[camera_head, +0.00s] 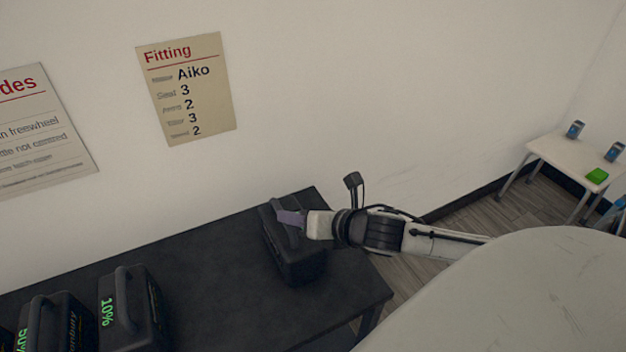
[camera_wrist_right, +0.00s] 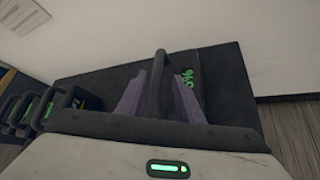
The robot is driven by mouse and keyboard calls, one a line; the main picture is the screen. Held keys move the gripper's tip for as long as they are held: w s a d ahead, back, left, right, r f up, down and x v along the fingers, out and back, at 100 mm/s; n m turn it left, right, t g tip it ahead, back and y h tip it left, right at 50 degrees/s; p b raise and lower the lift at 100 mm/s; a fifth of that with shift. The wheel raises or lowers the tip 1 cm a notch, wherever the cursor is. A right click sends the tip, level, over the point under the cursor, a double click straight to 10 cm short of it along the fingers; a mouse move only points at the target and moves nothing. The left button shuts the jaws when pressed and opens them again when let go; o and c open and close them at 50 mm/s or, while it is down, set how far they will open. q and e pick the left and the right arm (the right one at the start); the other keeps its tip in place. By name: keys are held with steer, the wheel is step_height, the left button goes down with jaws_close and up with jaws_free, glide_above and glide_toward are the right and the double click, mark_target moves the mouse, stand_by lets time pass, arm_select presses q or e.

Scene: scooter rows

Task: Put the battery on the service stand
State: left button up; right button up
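A black battery (camera_head: 297,262) with a top handle stands on the dark bench near its right end. In the right wrist view, the battery's black handle (camera_wrist_right: 157,88) rises in the middle, with a green percent readout beside it. My right gripper (camera_head: 291,218) reaches in from the right at the handle. Its purple fingers (camera_wrist_right: 158,98) stand on either side of the handle, open, with a small gap showing. My left gripper is not in view. I cannot pick out a service stand for certain.
Several similar batteries (camera_head: 131,310) stand at the left of the dark bench (camera_head: 225,280), one reading 10%. The bench between is clear. A wall is behind it. A small white table (camera_head: 568,160) with a green block (camera_head: 597,176) stands at far right. A pale rounded surface (camera_head: 510,295) fills the lower right.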

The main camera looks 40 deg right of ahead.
steer(key=v, duration=0.7)
steer(key=shift+p, duration=0.35)
steer(key=shift+r, duration=0.1)
